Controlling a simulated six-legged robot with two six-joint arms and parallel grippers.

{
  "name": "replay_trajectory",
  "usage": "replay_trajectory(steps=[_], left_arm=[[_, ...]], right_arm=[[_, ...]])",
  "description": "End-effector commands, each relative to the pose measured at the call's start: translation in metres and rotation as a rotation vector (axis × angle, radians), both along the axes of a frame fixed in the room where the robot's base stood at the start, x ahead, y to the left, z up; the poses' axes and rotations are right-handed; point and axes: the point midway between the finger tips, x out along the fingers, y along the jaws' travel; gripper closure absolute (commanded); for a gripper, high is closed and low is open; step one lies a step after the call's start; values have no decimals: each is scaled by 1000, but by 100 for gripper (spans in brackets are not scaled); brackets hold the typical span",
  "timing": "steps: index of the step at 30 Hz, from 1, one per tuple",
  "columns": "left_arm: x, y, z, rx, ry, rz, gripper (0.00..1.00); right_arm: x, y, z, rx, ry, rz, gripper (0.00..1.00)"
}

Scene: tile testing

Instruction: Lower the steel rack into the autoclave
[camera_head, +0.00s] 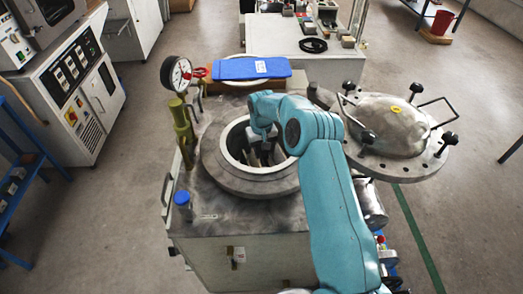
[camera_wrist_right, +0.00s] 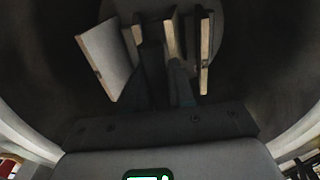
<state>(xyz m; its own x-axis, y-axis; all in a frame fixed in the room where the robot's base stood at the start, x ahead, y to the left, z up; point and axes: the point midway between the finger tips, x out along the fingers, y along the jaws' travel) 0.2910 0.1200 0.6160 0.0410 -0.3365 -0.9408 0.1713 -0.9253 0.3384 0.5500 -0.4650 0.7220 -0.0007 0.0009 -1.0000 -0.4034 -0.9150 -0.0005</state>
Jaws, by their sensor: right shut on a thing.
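The autoclave (camera_head: 218,178) stands open in the middle of the head view, with a thick round flange around its mouth. My right arm reaches over it from the front, and my right gripper (camera_head: 262,148) is down in the mouth. The gripper is shut on the steel rack, which is mostly hidden by the arm and the dark chamber. In the right wrist view, pale slabs (camera_wrist_right: 108,57) stand tilted on both sides of the dark fingers (camera_wrist_right: 165,65), inside the chamber wall. I cannot tell whether the rack touches the chamber floor. My left gripper is out of view.
The domed lid (camera_head: 390,125), with black knobs and handles, is swung out to the right. A pressure gauge (camera_head: 177,74) and a green post (camera_head: 183,125) stand at the left. A blue folded pad (camera_head: 250,68) lies behind the mouth. A blue-capped bottle (camera_head: 183,203) stands at the front left.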

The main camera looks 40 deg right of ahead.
Motion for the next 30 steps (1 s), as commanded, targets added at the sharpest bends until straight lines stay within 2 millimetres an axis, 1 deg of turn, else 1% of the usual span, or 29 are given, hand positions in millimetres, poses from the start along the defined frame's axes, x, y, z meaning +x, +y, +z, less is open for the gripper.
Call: replay_trajectory(steps=[1,18,30], left_arm=[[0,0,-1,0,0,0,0],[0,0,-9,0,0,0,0],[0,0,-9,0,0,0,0]], right_arm=[[1,-1,2,-2,-5,-1,100],[1,-1,-9,-2,-5,-1,100],[1,-1,-9,-2,-5,-1,100]])
